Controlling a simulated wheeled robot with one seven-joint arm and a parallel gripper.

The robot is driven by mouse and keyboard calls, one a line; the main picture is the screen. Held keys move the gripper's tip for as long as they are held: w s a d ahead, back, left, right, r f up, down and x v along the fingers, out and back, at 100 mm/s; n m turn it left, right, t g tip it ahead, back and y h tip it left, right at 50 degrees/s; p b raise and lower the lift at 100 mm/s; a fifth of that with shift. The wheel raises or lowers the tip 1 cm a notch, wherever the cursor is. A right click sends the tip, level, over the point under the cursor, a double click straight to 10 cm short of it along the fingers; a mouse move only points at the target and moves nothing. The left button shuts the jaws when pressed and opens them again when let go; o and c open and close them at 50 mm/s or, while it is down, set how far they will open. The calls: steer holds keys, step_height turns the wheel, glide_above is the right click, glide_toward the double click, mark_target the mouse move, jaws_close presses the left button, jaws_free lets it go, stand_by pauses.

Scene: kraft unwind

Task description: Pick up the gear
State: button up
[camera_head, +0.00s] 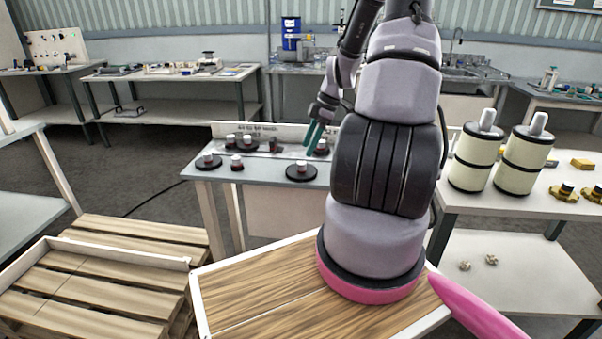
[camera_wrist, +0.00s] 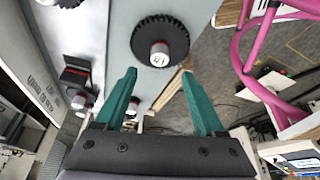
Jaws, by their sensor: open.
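Several dark toothed gears lie flat on a small grey table, each with a red and silver hub. In the head view one gear (camera_head: 301,174) lies near the table's front edge, and another gear (camera_head: 247,147) is farther back. My gripper (camera_head: 311,135) is above the right part of this table, its teal fingers pointing down. In the wrist view a black gear (camera_wrist: 145,35) lies just beyond the fingertips. My gripper (camera_wrist: 159,72) is open, with nothing between its fingers. I cannot tell which gear in the head view this one is.
The small grey table (camera_head: 250,176) has a white signboard (camera_head: 262,129) along its back. A right-hand table (camera_head: 520,190) holds two cream rolls (camera_head: 473,160) with black bands. Wooden pallets (camera_head: 110,275) lie at lower left. A pink frame (camera_wrist: 242,50) shows right in the wrist view.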

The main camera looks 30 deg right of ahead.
mark_target(302, 162)
steer(key=shift+d+x, duration=0.15)
steer(key=shift+x, duration=1.4)
steer(key=shift+d+x, duration=0.15)
steer(key=shift+x, duration=1.35)
steer(key=shift+f, duration=0.1)
jaws_close()
